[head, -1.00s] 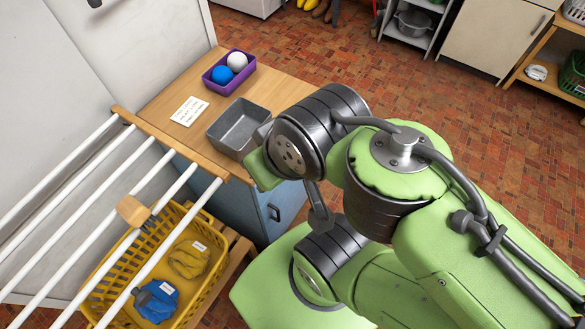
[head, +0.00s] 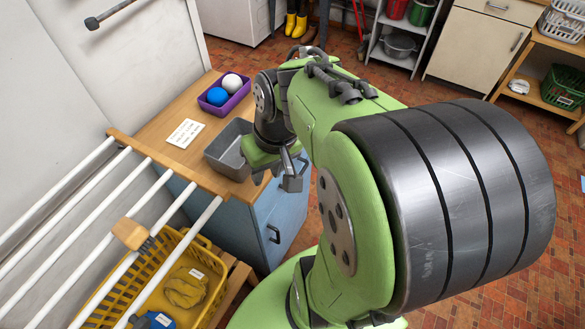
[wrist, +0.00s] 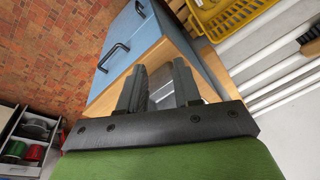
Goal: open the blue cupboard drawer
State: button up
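The blue cupboard (head: 284,212) stands under a wooden top; its blue front also shows in the wrist view (wrist: 150,42). In the wrist view a dark bar handle (wrist: 112,57) sits on the front panel nearest the wooden top, and a second dark handle (wrist: 140,8) sits farther down. In the head view one dark handle (head: 273,235) shows below my gripper. My gripper (head: 278,172) is above the front edge of the wooden top, apart from the handles. Its two fingers (wrist: 160,76) are spread with nothing held between them. The drawer looks closed.
A grey tray (head: 217,158), a purple box (head: 214,108) with a blue and a white ball, and a white card (head: 185,133) lie on the wooden top (head: 160,128). A white-railed rack (head: 85,222) and yellow basket (head: 205,301) stand at left. Brick floor lies right.

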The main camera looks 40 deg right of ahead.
jog(key=w+d+f+m+t+y+b, duration=0.1)
jog(key=d+f+m+t+y+b, duration=0.3)
jog(key=d+f, duration=0.95)
jog(key=s+d+f+m+t+b, duration=0.1)
jog(key=s+d+f+m+t, duration=0.25)
jog(key=f, duration=0.25)
jog(key=s+d+f+m+t+b, duration=0.1)
jog(key=s+d+f+m+t, duration=0.25)
jog(key=d+f+t, duration=0.2)
jog(key=shift+m+g, duration=0.3)
jog(key=shift+m, duration=0.1)
jog(key=b+x, duration=0.1)
jog(key=x, duration=0.7)
jog(key=b+x, duration=0.2)
jog(key=x, duration=0.6)
jog(key=shift+a+f, duration=0.2)
jog(key=shift+a, duration=0.05)
grip_shut()
jog(key=shift+s, duration=0.1)
